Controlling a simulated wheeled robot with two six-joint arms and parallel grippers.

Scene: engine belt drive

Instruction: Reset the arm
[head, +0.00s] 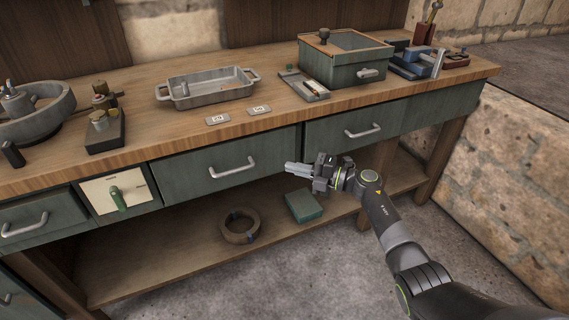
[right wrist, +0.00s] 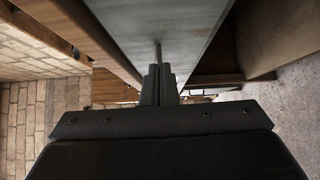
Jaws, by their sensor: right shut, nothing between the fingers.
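My right arm (head: 385,215) reaches in from the lower right of the head view. Its gripper (head: 290,168) is shut and empty, in front of the workbench just below the tabletop edge. In the head view the fingertips are a little right of the middle drawer's handle (head: 232,169). In the right wrist view the shut fingers (right wrist: 158,82) point along a green drawer front (right wrist: 165,25), with a handle end just beyond them; I cannot tell whether they touch it. My left gripper is not in view.
The wooden bench (head: 140,140) holds a metal tray (head: 208,92), a green box (head: 345,65), two number tags and a round metal basin (head: 38,122). A lower shelf bears a ring (head: 238,226) and a green box (head: 304,206). A stone wall (head: 510,165) stands right; the floor in front is clear.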

